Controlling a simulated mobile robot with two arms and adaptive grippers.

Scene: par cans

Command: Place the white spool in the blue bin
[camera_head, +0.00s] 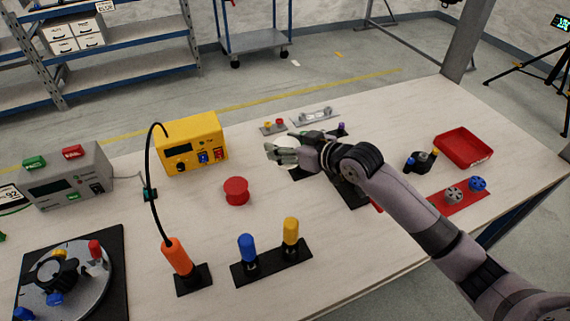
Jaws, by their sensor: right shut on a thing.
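My right gripper (283,153) reaches in from the right over the middle of the table, its fingers pointing left. It is shut on the white spool (290,142), which is mostly hidden by the fingers; only a pale edge shows. I cannot tell whether the spool touches the table. No blue bin shows in this view; the only bin on the table is a red one (462,148) at the right. My left gripper is not in view.
A red spool (236,190) stands left of the gripper. A yellow power unit (191,144), an orange-handled iron (177,257) and a black holder with blue and yellow handles (271,261) stand nearby. A red plate with knobs (459,201) lies at the right.

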